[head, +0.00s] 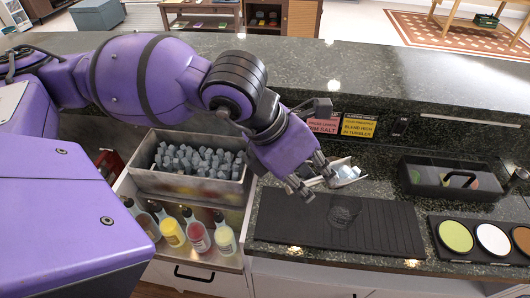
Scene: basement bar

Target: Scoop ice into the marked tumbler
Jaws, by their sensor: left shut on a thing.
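My left gripper (312,186) is shut on a metal scoop (347,164), whose handle is mostly hidden by the fingers. Pale ice cubes (348,172) lie in the scoop. The scoop is above the rear of a black ribbed mat (385,229). A clear glass tumbler (343,213) stands on that mat, just below and in front of the scoop. It is dark and see-through, so I cannot make out a mark or its contents. The ice bin (190,183), a metal box full of grey-white cubes, is left of the gripper. My right gripper is not in view.
Bottles (197,235) with coloured contents stand in a rail before the bin. A black lidded caddy (450,180) and a tray of coloured rimming dishes (480,240) are at right. Pink (323,123) and yellow (358,125) cards stand against the raised counter (400,85).

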